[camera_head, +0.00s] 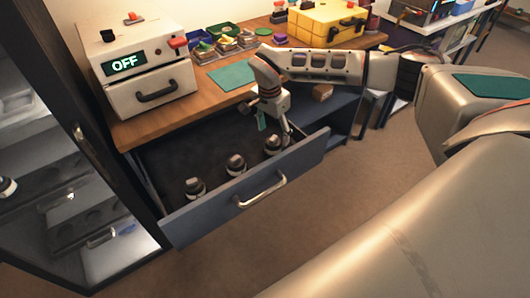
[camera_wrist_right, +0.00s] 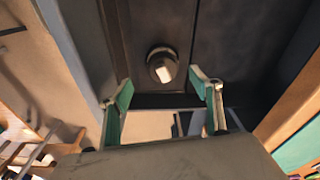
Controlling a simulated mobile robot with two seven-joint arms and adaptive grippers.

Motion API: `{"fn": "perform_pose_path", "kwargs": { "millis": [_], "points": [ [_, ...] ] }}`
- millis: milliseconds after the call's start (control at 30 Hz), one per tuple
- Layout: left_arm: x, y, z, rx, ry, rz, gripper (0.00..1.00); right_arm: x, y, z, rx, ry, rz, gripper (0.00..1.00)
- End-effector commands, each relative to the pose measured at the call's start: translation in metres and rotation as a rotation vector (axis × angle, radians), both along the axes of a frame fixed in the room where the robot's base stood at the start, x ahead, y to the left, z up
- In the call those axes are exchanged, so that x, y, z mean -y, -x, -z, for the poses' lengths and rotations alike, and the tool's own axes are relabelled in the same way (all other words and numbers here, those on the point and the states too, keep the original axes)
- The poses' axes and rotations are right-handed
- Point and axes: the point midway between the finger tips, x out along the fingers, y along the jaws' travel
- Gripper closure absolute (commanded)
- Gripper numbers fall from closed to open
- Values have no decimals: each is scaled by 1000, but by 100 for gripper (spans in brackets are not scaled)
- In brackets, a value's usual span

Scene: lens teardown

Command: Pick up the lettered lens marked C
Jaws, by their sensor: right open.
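Three dark lenses with pale tops stand in a row in the open drawer (camera_head: 290,164): a left lens (camera_head: 195,188), a middle lens (camera_head: 235,164) and a right lens (camera_head: 272,145). No letter is legible on any of them, so I cannot tell which is C. My right gripper (camera_head: 275,127) is open and empty, pointing down above the right end of the drawer, close to the right lens. In the right wrist view, one lens (camera_wrist_right: 162,66) with a white label lies ahead, between and beyond the open teal-padded fingers (camera_wrist_right: 161,84). My left gripper is not in view.
The drawer front with its handle (camera_head: 262,190) juts out over the floor. The wooden worktop (camera_head: 150,122) above holds a white box reading OFF (camera_head: 125,65), a green mat (camera_head: 232,76), small trays and a yellow case (camera_head: 322,24). A dark-framed cabinet (camera_head: 75,130) stands left.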

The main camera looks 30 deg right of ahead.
Motion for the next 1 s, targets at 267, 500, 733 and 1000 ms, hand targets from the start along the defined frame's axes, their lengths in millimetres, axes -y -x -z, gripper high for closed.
{"fn": "perform_pose_path", "kwargs": {
  "millis": [267, 500, 733, 1000],
  "points": [
    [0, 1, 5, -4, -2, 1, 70, 3, 0, 25, -3, 1, 0, 37],
    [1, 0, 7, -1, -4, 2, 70, 3, -5, 54, -3, -1, 0, 37],
    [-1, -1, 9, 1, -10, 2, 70, 6, -7, 77, -2, 0, 0, 37],
    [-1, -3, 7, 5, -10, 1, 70, 7, -8, 78, 0, 0, 0, 39]
  ]
}}
